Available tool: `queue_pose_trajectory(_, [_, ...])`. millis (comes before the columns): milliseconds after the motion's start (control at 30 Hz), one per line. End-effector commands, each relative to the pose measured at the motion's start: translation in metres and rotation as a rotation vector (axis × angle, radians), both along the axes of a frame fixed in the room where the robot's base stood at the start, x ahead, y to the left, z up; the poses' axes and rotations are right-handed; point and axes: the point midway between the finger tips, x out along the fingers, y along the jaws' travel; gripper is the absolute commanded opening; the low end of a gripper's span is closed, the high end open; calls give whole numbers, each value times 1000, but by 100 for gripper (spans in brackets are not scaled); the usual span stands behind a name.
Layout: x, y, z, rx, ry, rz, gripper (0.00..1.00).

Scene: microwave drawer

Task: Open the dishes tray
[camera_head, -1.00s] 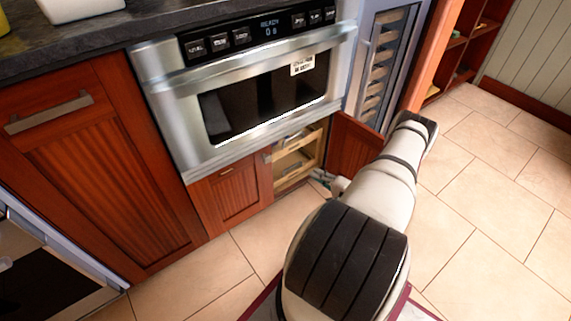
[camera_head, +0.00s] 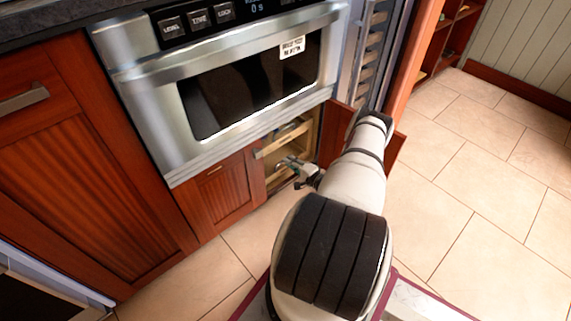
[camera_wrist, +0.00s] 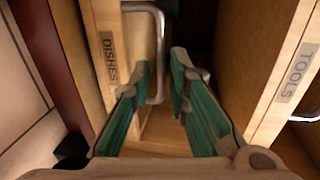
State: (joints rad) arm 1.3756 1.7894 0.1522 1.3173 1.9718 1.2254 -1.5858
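The dishes tray (camera_wrist: 92,50) is a pale wooden tray front with a DISHES label, on the left in the wrist view. Its grey bar handle (camera_wrist: 160,55) runs between the fingertips of my gripper (camera_wrist: 163,68). My gripper is open, with green-padded fingers on either side of the handle and a visible gap between them. In the head view my gripper (camera_head: 296,166) is at the open cabinet below the microwave, in front of the lower wooden tray (camera_head: 277,184). Contact between fingers and handle cannot be told.
The tools tray (camera_wrist: 285,75), with its own handle, is on the right in the wrist view. In the head view the microwave drawer (camera_head: 240,85) is above, a closed cabinet door (camera_head: 222,195) is left of the opening, and an open door (camera_head: 335,130) stands right. Tiled floor (camera_head: 460,200) is clear.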

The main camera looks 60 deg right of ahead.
Motion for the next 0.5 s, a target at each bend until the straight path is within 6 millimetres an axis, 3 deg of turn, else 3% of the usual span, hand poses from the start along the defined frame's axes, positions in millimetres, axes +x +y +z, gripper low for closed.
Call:
queue_pose_trajectory(200, [25,-6,-6,-1,0,1,16])
queue_pose_trajectory(500, [31,-7,-6,0,0,1,16])
